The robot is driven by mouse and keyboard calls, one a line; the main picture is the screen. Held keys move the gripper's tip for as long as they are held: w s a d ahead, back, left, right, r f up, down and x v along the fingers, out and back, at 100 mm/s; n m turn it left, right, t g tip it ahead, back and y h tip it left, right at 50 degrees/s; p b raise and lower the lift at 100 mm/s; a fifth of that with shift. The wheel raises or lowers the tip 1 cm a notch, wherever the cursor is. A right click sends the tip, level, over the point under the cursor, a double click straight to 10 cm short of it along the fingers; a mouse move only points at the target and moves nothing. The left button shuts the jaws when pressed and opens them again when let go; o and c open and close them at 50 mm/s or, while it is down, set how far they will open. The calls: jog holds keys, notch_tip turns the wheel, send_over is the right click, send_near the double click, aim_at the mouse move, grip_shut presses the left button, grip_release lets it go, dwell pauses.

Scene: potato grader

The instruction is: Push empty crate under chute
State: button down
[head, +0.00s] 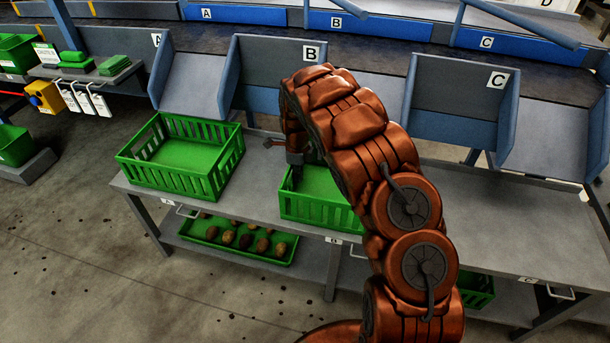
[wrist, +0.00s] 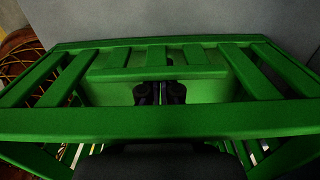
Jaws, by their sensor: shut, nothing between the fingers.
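An empty green slatted crate (head: 165,180) sits on the grey bench below chute A (head: 195,85), turned at a slight angle. A second green crate (head: 310,210) is on the bench in front of chute B (head: 265,75); my arm hides its right part, and its visible floor is bare. My gripper (head: 295,182) points down at this crate's left part. In the wrist view, the closed fingertips (wrist: 159,92) show past the crate's near rim (wrist: 160,122), in front of a bare green floor. I cannot tell whether they touch it.
Chute C (head: 460,95) stands over a clear stretch of bench (head: 500,215) at right. A green tray with several potatoes (head: 238,240) lies on the lower shelf, and another green crate (head: 478,290) is low at right. A small side shelf stands at upper left.

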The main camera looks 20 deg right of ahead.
aim_at(310, 189)
jog(key=shift+s+d, duration=0.1)
jog(key=shift+s+d, duration=0.1)
jog(key=shift+d, duration=0.1)
jog(key=s+d, duration=0.2)
jog(key=shift+d, duration=0.35)
notch_tip(310, 189, up, 10)
